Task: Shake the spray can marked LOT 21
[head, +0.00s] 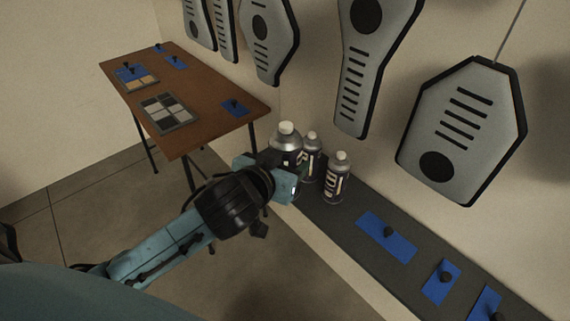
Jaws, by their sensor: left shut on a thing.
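Three grey spray cans with white caps stand close together at the left end of the dark shelf. My left gripper (278,174) is shut on the leftmost can (286,138), which looks larger and sits a little higher and nearer than the others. The gripper hides its lower part and label, so I cannot tell whether it is clear of the shelf. The middle can (311,152) is just right of it, partly covered. The right can (337,178) stands upright on the shelf. Dark labels with pale lettering show, but I cannot read LOT 21 on any. My right gripper is not in view.
The dark shelf (345,245) runs along the wall, with several blue plates with black knobs (387,237) at right. A brown table (203,98) at left holds a grey tiled tray (170,112) and more blue plates. Grey panels (464,125) hang above the shelf.

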